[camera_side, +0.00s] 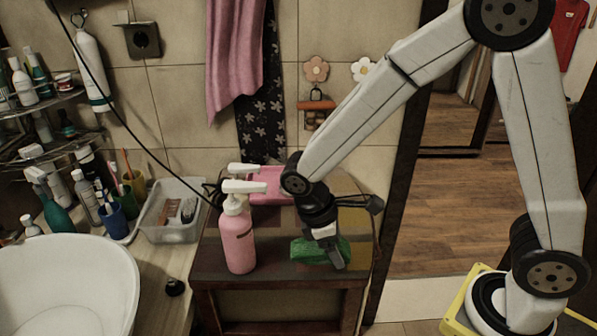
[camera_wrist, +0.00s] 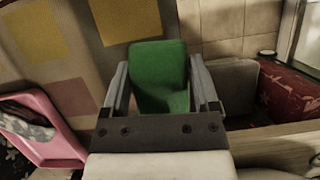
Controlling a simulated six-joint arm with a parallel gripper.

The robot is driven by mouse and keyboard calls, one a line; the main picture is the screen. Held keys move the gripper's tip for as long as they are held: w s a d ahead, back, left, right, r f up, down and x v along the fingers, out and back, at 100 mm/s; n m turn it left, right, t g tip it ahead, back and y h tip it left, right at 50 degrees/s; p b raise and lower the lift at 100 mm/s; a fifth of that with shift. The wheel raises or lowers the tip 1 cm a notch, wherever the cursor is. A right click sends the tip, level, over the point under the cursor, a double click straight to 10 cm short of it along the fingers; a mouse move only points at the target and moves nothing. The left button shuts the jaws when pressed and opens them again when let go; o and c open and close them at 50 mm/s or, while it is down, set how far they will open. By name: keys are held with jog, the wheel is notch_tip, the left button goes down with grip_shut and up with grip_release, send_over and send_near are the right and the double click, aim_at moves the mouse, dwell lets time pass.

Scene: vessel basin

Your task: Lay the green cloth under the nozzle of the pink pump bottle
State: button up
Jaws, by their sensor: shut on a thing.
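The green cloth (camera_side: 318,251) is at the right of the small wooden table's top in the side view. My gripper (camera_side: 335,258) is shut on it from above; in the wrist view the cloth (camera_wrist: 159,78) stands as a folded block between the two fingers (camera_wrist: 155,90). I cannot tell whether it touches the table top. The pink pump bottle (camera_side: 238,242) stands upright to the left of my gripper, apart from it.
A pink tray (camera_side: 270,190) lies at the back of the table (camera_side: 270,270); it also shows in the wrist view (camera_wrist: 40,130). A clear bin (camera_side: 172,228) and a white basin (camera_side: 65,285) are left. Table top between bottle and cloth is clear.

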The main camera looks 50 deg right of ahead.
aim_at(332, 267)
jog(key=shift+w+f, duration=0.1)
jog(key=shift+w+f, duration=0.15)
jog(key=shift+f, duration=1.6)
jog(key=shift+f, duration=0.1)
jog(key=o, duration=1.2)
jog(key=v, duration=1.2)
